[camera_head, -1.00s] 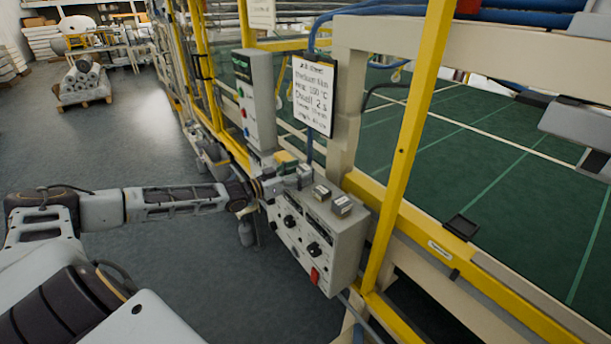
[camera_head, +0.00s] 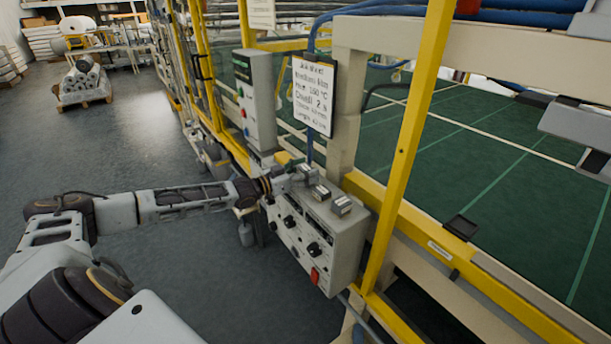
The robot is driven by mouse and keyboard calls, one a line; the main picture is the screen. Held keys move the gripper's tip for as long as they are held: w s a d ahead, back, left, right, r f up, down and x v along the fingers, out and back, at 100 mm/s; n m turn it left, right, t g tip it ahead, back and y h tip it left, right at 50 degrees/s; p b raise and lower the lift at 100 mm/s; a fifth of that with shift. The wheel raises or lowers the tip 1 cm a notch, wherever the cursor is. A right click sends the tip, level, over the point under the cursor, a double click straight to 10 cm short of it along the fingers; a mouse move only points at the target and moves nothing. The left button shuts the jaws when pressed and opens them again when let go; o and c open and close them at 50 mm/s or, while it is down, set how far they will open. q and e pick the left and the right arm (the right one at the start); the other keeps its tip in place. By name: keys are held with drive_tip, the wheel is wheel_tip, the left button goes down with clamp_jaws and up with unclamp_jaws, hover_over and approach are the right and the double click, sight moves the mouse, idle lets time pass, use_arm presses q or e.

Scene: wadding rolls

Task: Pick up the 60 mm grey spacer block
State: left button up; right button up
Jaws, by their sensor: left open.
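Small grey blocks sit on top of the grey control box (camera_head: 334,246). One block (camera_head: 320,193) is near the middle of its top, and another block (camera_head: 342,205) is at the right. Their labels are too small to read, so I cannot tell which is the 60 mm one. My left gripper (camera_head: 298,173) is open at the left end of the box top, left of these two blocks. The grey shapes at its fingertips are too small to separate clearly. A yellowish item (camera_head: 284,157) behind the gripper is partly hidden. My right gripper is out of view.
A clipboard sign (camera_head: 314,95) hangs above the box. A yellow post (camera_head: 404,150) stands close at the right, before a green bed (camera_head: 500,150). A tall switch panel (camera_head: 254,95) stands behind the gripper. The floor at left is open.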

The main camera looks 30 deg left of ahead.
sight(305, 167)
use_arm(q)
drive_tip(key=c, duration=1.2)
drive_tip(key=shift+r, duration=0.15)
drive_tip(key=shift+r+b, duration=0.3)
drive_tip(key=shift+r, duration=4.55)
